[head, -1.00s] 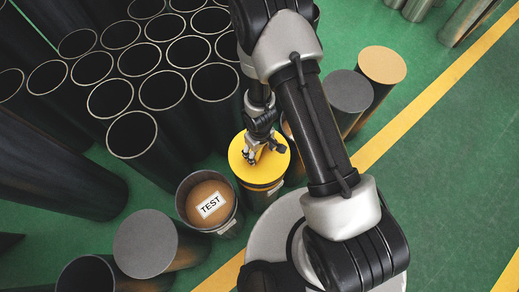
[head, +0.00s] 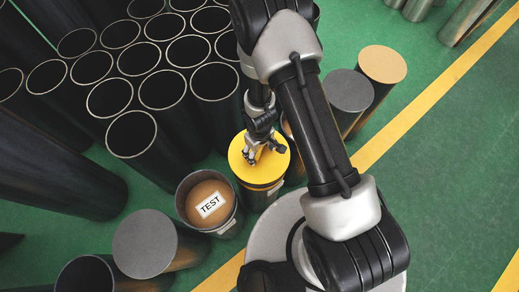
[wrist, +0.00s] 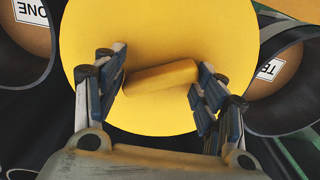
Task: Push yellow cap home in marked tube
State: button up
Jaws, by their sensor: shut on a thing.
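The yellow cap (head: 240,158) is a wide round disc on top of a dark tube (head: 262,196) beside my base. In the wrist view the cap (wrist: 160,25) fills the upper middle and has a raised yellow bar (wrist: 160,76). My gripper (head: 263,150) is over the cap, with its fingers on both ends of the bar; it also shows in the wrist view (wrist: 160,88). The cap's rim hides the tube's mouth, so I cannot tell how deep the cap sits.
A tube with a tan inside marked TEST (head: 208,203) stands close at the left. A grey-topped cylinder (head: 145,243) is beyond it. Several open dark tubes (head: 163,89) stand packed at the upper left. Grey-topped (head: 350,90) and tan-topped (head: 381,64) cylinders stand right.

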aim_at(260, 151)
jog(key=shift+f+b, duration=1.35)
jog(key=shift+f, duration=0.05)
jog(key=o, duration=1.2)
jog(key=shift+o, duration=0.2)
jog(key=shift+r, duration=0.1)
notch_tip(260, 151, up, 12)
jog(key=shift+f, duration=0.1)
